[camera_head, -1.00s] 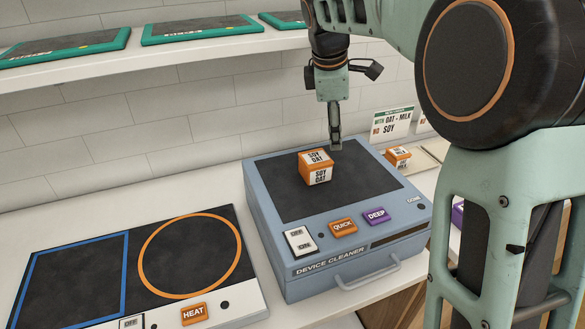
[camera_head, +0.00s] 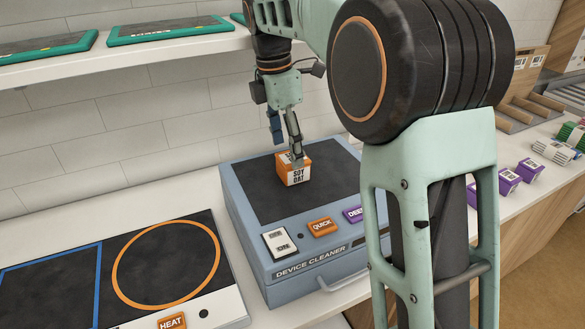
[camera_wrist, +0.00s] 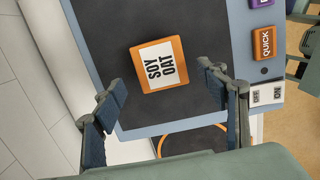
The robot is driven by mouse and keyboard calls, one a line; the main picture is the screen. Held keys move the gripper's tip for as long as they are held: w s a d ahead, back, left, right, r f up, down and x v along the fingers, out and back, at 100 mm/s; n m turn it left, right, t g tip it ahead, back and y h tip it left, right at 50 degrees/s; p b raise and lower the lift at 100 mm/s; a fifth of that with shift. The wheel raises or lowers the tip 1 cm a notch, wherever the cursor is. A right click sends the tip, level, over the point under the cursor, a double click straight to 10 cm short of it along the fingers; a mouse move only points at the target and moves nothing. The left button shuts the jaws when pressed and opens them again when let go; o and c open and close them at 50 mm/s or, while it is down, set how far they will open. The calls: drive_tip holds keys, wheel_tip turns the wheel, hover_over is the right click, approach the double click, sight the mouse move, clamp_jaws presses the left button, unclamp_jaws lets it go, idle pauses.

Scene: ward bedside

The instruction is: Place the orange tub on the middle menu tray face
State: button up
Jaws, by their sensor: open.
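The orange tub (camera_head: 293,170), with a white label reading SOY OAT, sits on the dark top of the blue device cleaner (camera_head: 230,200). It also shows in the wrist view (camera_wrist: 160,64). My gripper (camera_head: 288,155) is above and at the tub in the head view, and partly covers its top. In the wrist view my gripper (camera_wrist: 162,88) is open, its two dark fingers apart, with the tub ahead of and between the finger lines. Green-rimmed menu trays lie on the shelf: one (camera_head: 172,38) and another at left (camera_head: 45,60). A third is mostly hidden behind my arm.
A heating plate (camera_head: 238,302) with a blue square and an orange ring lies left of the cleaner. Several purple boxes (camera_head: 508,181) stand on the right counter. The white shelf (camera_head: 130,72) runs above the counter along the tiled wall.

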sight(289, 177)
drive_tip(key=f, duration=0.2)
drive_tip(key=d+f, duration=0.1)
drive_tip(key=shift+w+d+f, duration=0.1)
drive_tip(key=shift+d+f, duration=0.05)
drive_tip(key=shift+f, duration=0.65)
drive_tip(key=c, duration=1.5)
drive_tip(key=shift+r, duration=0.1)
drive_tip(key=shift+c, duration=0.2)
